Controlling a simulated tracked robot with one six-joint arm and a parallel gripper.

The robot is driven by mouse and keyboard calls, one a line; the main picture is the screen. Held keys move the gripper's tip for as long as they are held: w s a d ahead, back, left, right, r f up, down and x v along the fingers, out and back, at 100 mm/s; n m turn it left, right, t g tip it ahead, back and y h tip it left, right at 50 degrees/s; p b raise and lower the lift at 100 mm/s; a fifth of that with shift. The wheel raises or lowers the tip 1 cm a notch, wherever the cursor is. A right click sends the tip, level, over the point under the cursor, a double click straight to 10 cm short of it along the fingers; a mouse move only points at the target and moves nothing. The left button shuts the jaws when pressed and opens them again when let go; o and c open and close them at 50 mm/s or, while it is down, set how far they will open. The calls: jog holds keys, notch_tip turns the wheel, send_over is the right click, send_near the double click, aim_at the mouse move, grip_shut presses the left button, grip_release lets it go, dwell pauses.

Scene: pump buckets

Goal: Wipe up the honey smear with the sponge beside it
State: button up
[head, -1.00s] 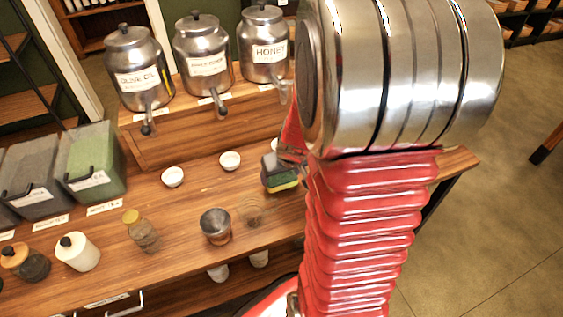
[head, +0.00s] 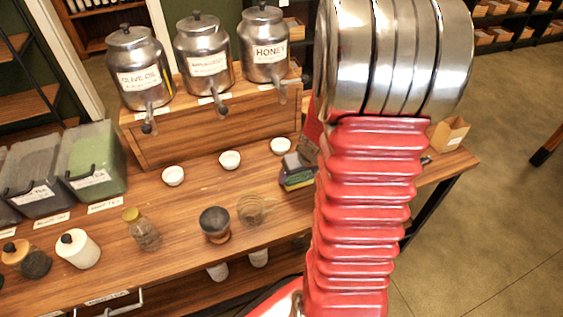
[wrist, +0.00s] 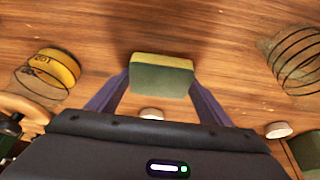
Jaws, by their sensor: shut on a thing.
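A sponge with a yellow layer and a dark green layer sits between the two fingers of my gripper (wrist: 161,82) in the wrist view. My gripper is shut on the sponge (wrist: 162,75). In the head view the sponge (head: 298,181) shows just left of my red arm, over or on the wooden counter; I cannot tell whether it touches the wood. I cannot make out the honey smear in either view; my arm hides part of the counter. The steel honey dispenser (head: 266,52) stands on the raised shelf at the back.
Small white bowls (head: 230,160) stand below the dispensers. A glass mug (head: 255,209), a dark-topped jar (head: 215,224) and a corked jar (head: 141,230) stand near the front edge. A cardboard box (head: 449,133) is at the counter's right end.

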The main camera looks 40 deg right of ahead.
aim_at(289, 179)
jog(key=shift+d, duration=0.3)
jog(key=shift+s+d+f, duration=0.1)
jog(key=shift+s+d, duration=0.15)
jog(key=shift+d, duration=0.1)
jog(key=shift+a, duration=0.3)
jog(key=shift+w+a, duration=0.2)
jog(key=shift+a, duration=0.4)
jog(key=shift+w+a, duration=0.2)
jog(key=shift+a, duration=0.2)
jog(key=shift+w+a, duration=0.15)
jog(key=shift+a, duration=0.35)
jog(key=shift+w+a, duration=0.15)
jog(key=shift+a, duration=0.2)
jog(key=shift+w+a, duration=0.15)
jog(key=shift+a, duration=0.4)
jog(key=shift+w+a, duration=0.15)
jog(key=shift+a, duration=0.35)
jog(key=shift+a+r, duration=0.2)
jog(key=shift+r, duration=0.4)
jog(key=shift+a+r, duration=0.15)
jog(key=shift+r, duration=0.4)
jog(key=shift+d+r, duration=0.1)
jog(key=shift+r, duration=2.8)
